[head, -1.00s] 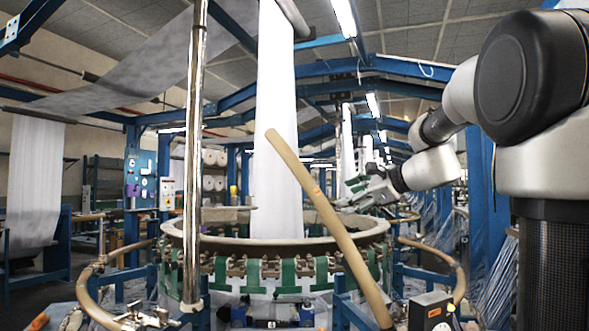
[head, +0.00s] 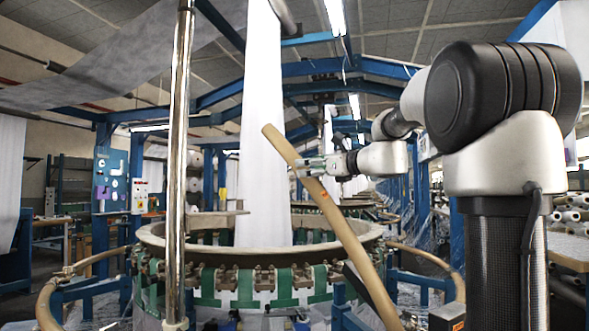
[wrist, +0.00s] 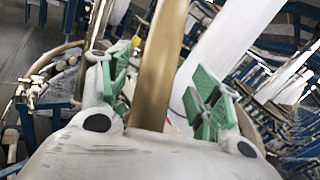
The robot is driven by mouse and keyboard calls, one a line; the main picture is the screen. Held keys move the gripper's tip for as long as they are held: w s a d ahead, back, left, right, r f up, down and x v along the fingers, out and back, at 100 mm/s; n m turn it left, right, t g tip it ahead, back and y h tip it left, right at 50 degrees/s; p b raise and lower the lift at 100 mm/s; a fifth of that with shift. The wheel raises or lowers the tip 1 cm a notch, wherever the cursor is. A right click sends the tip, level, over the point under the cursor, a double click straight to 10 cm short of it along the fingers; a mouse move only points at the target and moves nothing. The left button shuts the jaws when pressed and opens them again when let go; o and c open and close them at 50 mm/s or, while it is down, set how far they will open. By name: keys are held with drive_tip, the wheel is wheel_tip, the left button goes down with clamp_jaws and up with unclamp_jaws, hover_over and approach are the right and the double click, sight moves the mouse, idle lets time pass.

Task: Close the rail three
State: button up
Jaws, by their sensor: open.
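The raised rail (head: 340,232) is a long tan bar standing tilted up in front of the circular loom (head: 150,236). Its top leans left and its lower end goes down at the lower right. My gripper (head: 304,167) is at the upper part of this rail, reaching in from the right. In the wrist view the rail (wrist: 160,55) runs up between the two green-padded fingers of my open gripper (wrist: 160,84). Gaps show on both sides of the bar there, so it does not look clamped. Rail contact inside the gripper is hidden.
Other tan rails curve low at the left (head: 52,293) and right (head: 425,256) of the loom. A shiny vertical pole (head: 180,130) stands at left front. White fabric (head: 264,130) rises from the loom's middle. A dark box (head: 446,317) sits at lower right.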

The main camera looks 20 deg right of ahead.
drive_tip(key=x, duration=0.5)
drive_tip(key=shift+w+a, duration=0.15)
drive_tip(key=shift+w, duration=0.2)
drive_tip(key=c, duration=1.4)
drive_tip(key=shift+f, duration=0.1)
clamp_jaws()
